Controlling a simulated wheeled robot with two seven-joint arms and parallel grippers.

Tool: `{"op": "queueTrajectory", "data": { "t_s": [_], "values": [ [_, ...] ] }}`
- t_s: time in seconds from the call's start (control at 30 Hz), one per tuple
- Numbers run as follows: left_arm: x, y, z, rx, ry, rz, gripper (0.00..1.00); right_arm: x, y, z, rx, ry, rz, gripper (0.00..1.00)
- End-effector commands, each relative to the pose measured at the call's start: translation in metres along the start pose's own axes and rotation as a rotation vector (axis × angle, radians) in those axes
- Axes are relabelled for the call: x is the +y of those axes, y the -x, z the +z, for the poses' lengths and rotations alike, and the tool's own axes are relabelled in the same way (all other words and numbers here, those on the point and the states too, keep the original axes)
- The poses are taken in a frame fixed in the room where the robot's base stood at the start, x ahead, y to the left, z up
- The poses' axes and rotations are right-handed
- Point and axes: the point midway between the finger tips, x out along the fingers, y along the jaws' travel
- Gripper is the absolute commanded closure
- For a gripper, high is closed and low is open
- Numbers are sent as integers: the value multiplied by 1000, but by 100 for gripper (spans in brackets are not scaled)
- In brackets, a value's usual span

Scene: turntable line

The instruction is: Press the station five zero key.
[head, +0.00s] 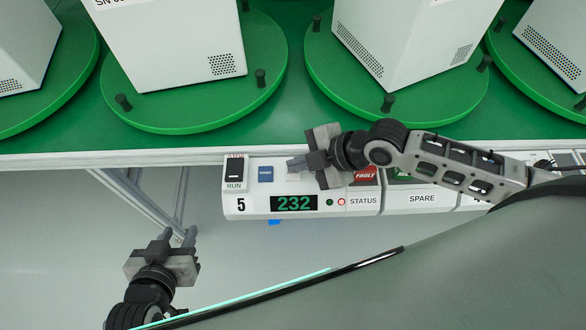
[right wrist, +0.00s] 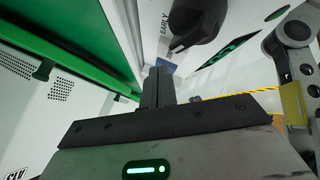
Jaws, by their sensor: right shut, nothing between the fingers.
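The station five panel (head: 255,205) is on the front edge of the green table, with a "5" label and a green display (head: 293,203) reading 232. No key label reading zero is legible. My right gripper (head: 297,164) is shut and empty, its tips over the pale key, partly hiding it; contact cannot be told. Its fingers also show in the right wrist view (right wrist: 157,88), near the blue key (right wrist: 168,65).
Green turntables (head: 190,112) with black pegs carry white boxes (head: 175,40) behind the panel. A SPARE panel (head: 420,199) adjoins station five on the right, under my right arm. Floor and table legs show below the table edge at left.

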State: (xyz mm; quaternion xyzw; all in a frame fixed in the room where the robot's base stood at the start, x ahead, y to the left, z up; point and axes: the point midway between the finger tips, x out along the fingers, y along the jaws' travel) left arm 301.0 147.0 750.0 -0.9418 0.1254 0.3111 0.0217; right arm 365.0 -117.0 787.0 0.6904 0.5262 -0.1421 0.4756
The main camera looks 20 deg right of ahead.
Motion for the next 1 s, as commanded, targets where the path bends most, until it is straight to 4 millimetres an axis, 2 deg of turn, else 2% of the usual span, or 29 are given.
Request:
{"op": "queueTrajectory", "data": {
  "t_s": [1.0],
  "values": [
    [1, -1, 9, -12, 3, 1, 64, -4, -6, 4, 0, 0, 1, 100]
  ]
}}
